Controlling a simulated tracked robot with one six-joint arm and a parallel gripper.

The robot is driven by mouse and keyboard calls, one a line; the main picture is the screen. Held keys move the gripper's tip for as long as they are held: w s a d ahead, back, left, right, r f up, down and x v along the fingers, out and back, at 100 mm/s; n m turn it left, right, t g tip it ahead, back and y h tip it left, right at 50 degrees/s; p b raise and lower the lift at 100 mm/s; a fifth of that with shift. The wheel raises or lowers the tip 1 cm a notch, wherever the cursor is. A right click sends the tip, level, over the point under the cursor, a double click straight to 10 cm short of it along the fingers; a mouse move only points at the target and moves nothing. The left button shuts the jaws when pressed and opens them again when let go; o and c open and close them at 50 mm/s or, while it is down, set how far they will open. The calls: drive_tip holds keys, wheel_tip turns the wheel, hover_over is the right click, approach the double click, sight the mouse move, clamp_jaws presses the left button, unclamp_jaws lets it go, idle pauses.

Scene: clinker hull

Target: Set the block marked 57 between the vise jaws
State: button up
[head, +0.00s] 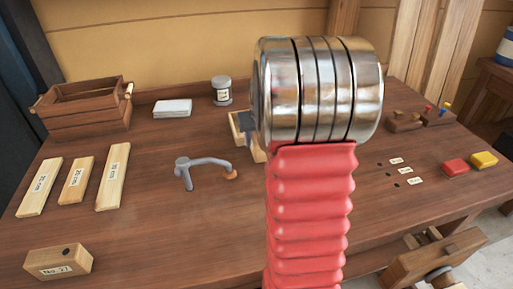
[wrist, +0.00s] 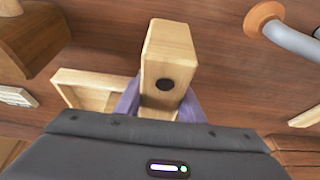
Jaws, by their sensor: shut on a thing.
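My gripper shows in the wrist view (wrist: 163,108), its purplish fingers shut on a pale wooden block (wrist: 168,48) with a dark round hole. No number shows on that block's visible faces. In the head view my arm hides most of the gripper and the held block. The wooden vise (head: 433,258) is at the table's front right edge, low in the head view. A gap shows between its wooden parts. The held block is apart from the vise, over the back middle of the table. Another block (head: 58,262), marked No. 27, lies at the front left.
A pale open tray (head: 238,128) lies below the gripper, also in the wrist view (wrist: 68,78). A grey holdfast (head: 205,165) stands left of it. Labelled planks (head: 75,180) and a crate (head: 85,110) are left. Red (head: 455,167) and yellow (head: 484,159) blocks lie right.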

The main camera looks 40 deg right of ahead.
drive_tip(key=shift+f, duration=1.8)
drive_tip(key=o, duration=1.3)
drive_tip(key=shift+f, duration=0.1)
drive_tip(key=v, duration=1.2)
drive_tip(key=shift+s, duration=0.1)
